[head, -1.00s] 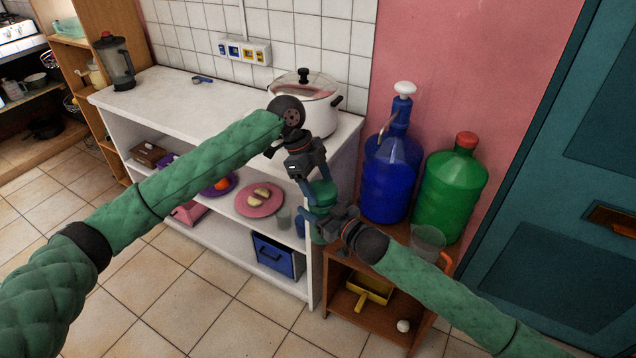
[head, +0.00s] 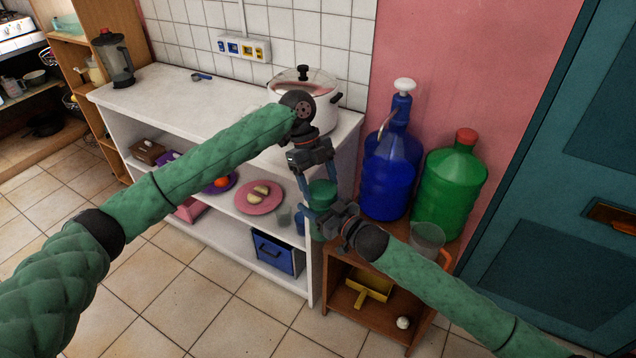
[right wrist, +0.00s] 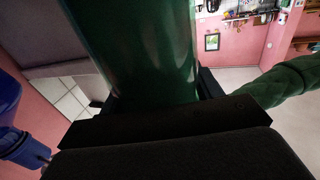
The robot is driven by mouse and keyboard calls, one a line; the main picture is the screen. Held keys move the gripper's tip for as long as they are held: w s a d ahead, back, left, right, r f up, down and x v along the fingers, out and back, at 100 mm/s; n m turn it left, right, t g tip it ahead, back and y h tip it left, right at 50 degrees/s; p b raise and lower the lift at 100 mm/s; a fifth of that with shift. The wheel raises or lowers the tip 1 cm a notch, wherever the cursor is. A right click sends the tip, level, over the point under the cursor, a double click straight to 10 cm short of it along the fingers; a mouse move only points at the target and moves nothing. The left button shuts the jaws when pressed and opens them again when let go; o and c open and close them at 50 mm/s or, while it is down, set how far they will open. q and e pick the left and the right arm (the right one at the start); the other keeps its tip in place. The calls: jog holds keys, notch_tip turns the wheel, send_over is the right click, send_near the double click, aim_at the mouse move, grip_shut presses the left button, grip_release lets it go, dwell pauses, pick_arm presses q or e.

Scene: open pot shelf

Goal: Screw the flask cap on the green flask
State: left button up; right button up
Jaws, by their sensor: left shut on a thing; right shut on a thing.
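The green flask (head: 318,230) stands upright at the gap between the white shelf and the low wooden stand. My right gripper (head: 318,216) is shut on its body from the right. The flask's dark green side fills the upper middle of the right wrist view (right wrist: 140,50), between the fingers. My left gripper (head: 320,184) points down over the flask's top and is shut on the green flask cap (head: 322,190). The cap is in line with the flask. The fingers partly hide the joint, so I cannot tell whether cap and flask touch.
A white pot (head: 325,108) stands on the white shelf's top (head: 215,112), close behind my left wrist. A blue bottle with a pump (head: 388,180), a large green bottle (head: 450,190) and a clear jug (head: 428,240) crowd the wooden stand (head: 345,268) on the right.

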pick_arm(q)
jog(key=m+y, duration=0.1)
jog(key=m, duration=0.3)
jog(key=m+y, duration=0.1)
jog(key=m, duration=0.1)
jog(key=shift+w+d+g+y, duration=0.15)
jog(key=shift+d+g+y, duration=0.15)
jog(key=shift+d+g, duration=0.1)
jog(key=m+y, duration=0.1)
jog(key=m, duration=0.2)
jog(key=shift+d, duration=0.1)
jog(key=shift+m+y, duration=0.7)
jog(key=shift+m, duration=0.9)
jog(key=o, duration=0.9)
jog(key=shift+o, duration=0.2)
jog(key=shift+r, duration=2.25)
jog(key=shift+r, duration=0.1)
jog(key=shift+c, duration=0.4)
